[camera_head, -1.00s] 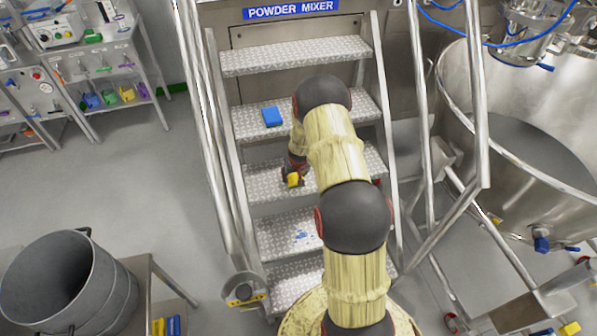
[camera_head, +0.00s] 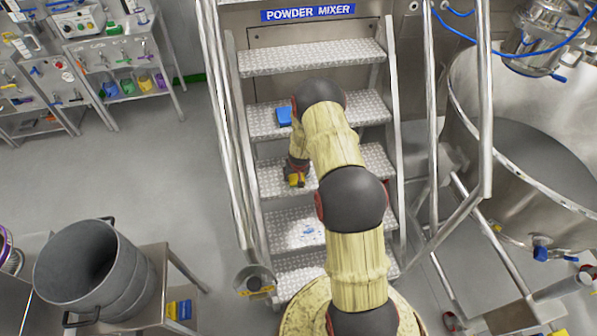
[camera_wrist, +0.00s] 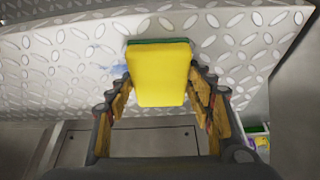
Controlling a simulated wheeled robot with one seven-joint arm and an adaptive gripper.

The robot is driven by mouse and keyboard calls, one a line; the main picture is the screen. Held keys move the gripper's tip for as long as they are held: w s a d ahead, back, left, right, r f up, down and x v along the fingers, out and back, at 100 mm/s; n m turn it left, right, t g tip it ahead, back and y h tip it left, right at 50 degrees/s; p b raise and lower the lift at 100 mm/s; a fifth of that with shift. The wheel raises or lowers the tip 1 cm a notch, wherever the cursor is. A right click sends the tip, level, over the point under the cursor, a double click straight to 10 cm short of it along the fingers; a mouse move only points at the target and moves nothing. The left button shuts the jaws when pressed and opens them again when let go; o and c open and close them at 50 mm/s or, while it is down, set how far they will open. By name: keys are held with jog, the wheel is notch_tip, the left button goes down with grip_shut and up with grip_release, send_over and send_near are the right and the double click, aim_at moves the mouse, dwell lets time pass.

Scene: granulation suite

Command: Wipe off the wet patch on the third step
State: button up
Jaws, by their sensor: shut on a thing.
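My gripper (camera_wrist: 162,100) is shut on a yellow sponge (camera_wrist: 160,75) with a green scouring layer on its far side, facing the step. In the head view the yellow sponge (camera_head: 296,181) is at the left part of the third visible step from the bottom (camera_head: 270,180). In the wrist view a blue wet patch (camera_wrist: 120,70) shows on the studded plate just left of the sponge; part of it may be hidden behind the sponge. I cannot tell whether the sponge touches the plate. Another blue patch (camera_head: 308,232) lies on the step below.
A blue block (camera_head: 284,116) sits on the step above, close to my arm. Handrails (camera_head: 228,130) flank the steps. A steel vessel (camera_head: 525,150) stands at right, a grey bucket (camera_head: 95,275) on a table at lower left. The left floor is clear.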

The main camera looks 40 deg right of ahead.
jog(key=shift+s+a+f+p, duration=0.15)
jog(key=shift+a+f+p, duration=0.05)
jog(key=shift+p, duration=0.15)
jog(key=shift+d, duration=0.1)
jog(key=shift+s+d+f+b, duration=0.1)
jog(key=shift+d+f+b, duration=0.15)
jog(key=shift+b, duration=0.75)
jog(key=d+b, duration=0.1)
jog(key=b, duration=0.1)
jog(key=s+d+b, duration=0.1)
jog(key=b, duration=0.1)
jog(key=shift+d+r+b, duration=0.2)
jog(key=shift+d+b, duration=0.05)
jog(key=shift+b, duration=0.1)
jog(key=shift+s+d+r+b, duration=0.15)
jog(key=shift+d+b, duration=0.25)
jog(key=shift+b, duration=0.2)
jog(key=b, duration=0.1)
jog(key=d+b, duration=0.1)
jog(key=shift+s+d+b, duration=0.25)
jog(key=shift+b, duration=0.1)
jog(key=shift+s+d+r+b, duration=0.1)
jog(key=shift+s+d+b, duration=0.15)
jog(key=shift+d+b, duration=0.35)
jog(key=shift+s+d+r+b, duration=0.1)
jog(key=shift+s+d+b, duration=0.15)
jog(key=shift+d+b, duration=0.35)
jog(key=shift+a+f, duration=0.1)
jog(key=shift+a, duration=0.05)
jog(key=shift+a, duration=0.1)
